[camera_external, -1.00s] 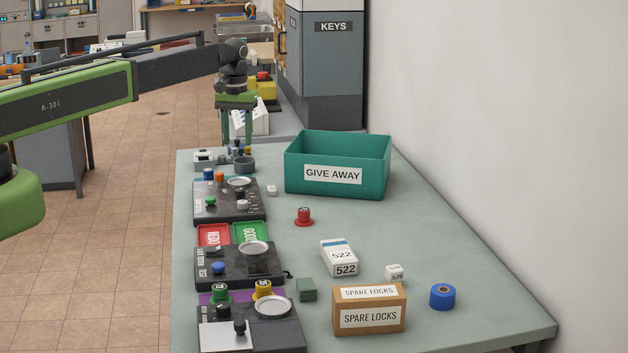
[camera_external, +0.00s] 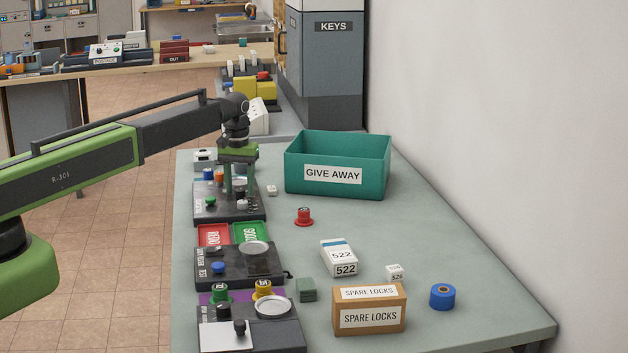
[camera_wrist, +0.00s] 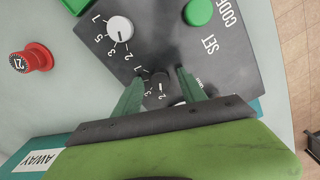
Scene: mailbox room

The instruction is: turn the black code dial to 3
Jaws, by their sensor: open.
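The black code dial (camera_wrist: 158,83) shows in the wrist view as a small dark knob on a dark panel (camera_wrist: 232,75), with numbers around it; its setting is too small to read surely. My gripper (camera_wrist: 161,75) is open, with one green finger on each side of the dial; I cannot tell whether they touch it. In the external view my gripper (camera_external: 239,188) points down at the rear panel (camera_external: 215,215), and its fingers partly hide the dial there.
A white dial (camera_wrist: 120,28) and a green button (camera_wrist: 198,12) sit close by on the same panel. A teal GIVE AWAY bin (camera_external: 300,170) stands to the right.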

